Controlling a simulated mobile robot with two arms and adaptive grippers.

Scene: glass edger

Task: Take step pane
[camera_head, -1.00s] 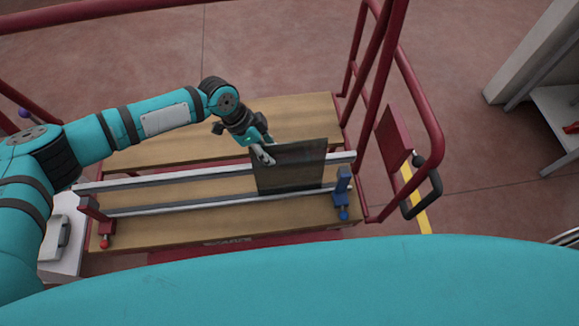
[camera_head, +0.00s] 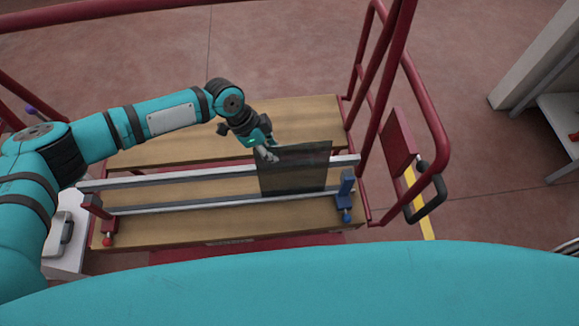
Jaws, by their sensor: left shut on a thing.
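The dark, see-through step pane (camera_head: 295,170) stands upright at the right part of the rail rack, across the two pale rails. My left gripper (camera_head: 268,155) is shut on the pane at its upper left edge. Whether the pane's lower edge touches the front rail, I cannot tell. My right gripper is not in view.
The two pale rails (camera_head: 160,208) run along a wooden step (camera_head: 180,232) between a red end post (camera_head: 101,218) and a blue one (camera_head: 346,192). Dark red guard rails (camera_head: 378,100) rise close on the right. Open floor (camera_head: 270,45) lies beyond.

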